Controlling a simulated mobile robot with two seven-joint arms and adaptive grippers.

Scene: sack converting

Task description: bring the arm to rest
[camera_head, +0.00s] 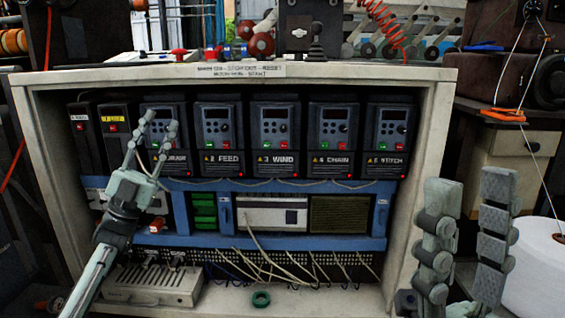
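My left gripper (160,122) is at the left of the cabinet, its arm coming in from the lower left. Its two fingers point up and stand a little apart, with nothing seen between them. It is in front of the first drive unit (164,110), hiding part of its label. My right gripper (470,190) is at the lower right, close to the camera. Its two thick grey fingers point up, spread apart, with no object between them. It is in front of the cabinet's right edge.
An open cabinet (446,110) holds a row of drives, including FEED (223,138), WIND (276,138), CHAIN (333,138) and STITCH (390,138). Loose wires (290,266) hang below. A green ring (261,299) lies on the cabinet floor. A white spool (535,270) stands right.

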